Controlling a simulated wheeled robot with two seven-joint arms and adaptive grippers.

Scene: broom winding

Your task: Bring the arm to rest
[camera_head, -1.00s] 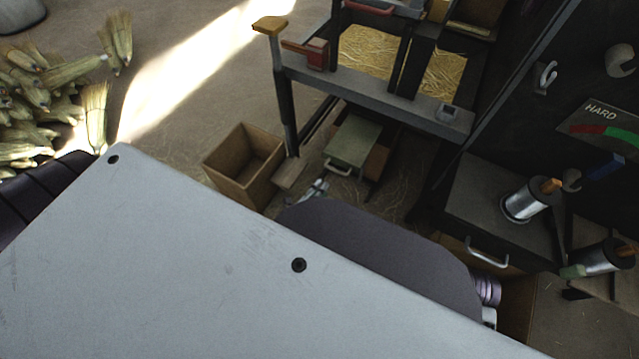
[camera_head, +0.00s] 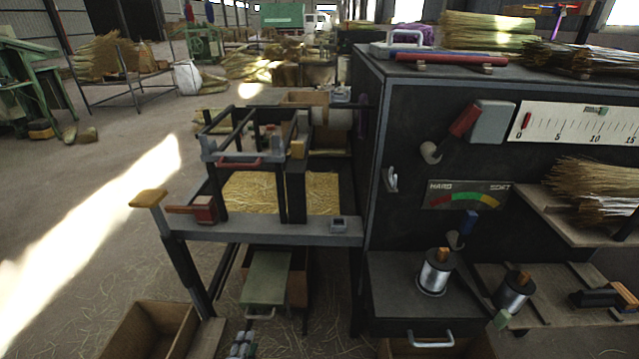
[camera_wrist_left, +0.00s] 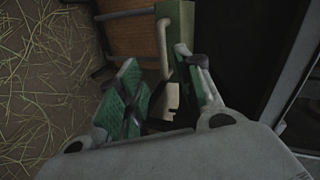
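My left gripper (camera_head: 243,346) shows small at the bottom edge of the head view, just below the green pedal (camera_head: 267,280) with its pale handle. In the left wrist view the left gripper (camera_wrist_left: 160,88) has its two green-padded fingers spread apart. Part of the pale handle (camera_wrist_left: 163,45) shows in the gap between them. I cannot tell how far beyond the fingertips it lies, and nothing appears clamped. Most of my left arm is outside the head view. My right gripper is not in view.
A wooden box (camera_head: 150,332) stands left of the gripper. The winding bench (camera_head: 270,232), with a yellow-topped lever (camera_head: 149,198), rises above the pedal. A black cabinet (camera_head: 410,240) with a drawer and wire spools (camera_head: 436,272) stands right. Open floor lies left.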

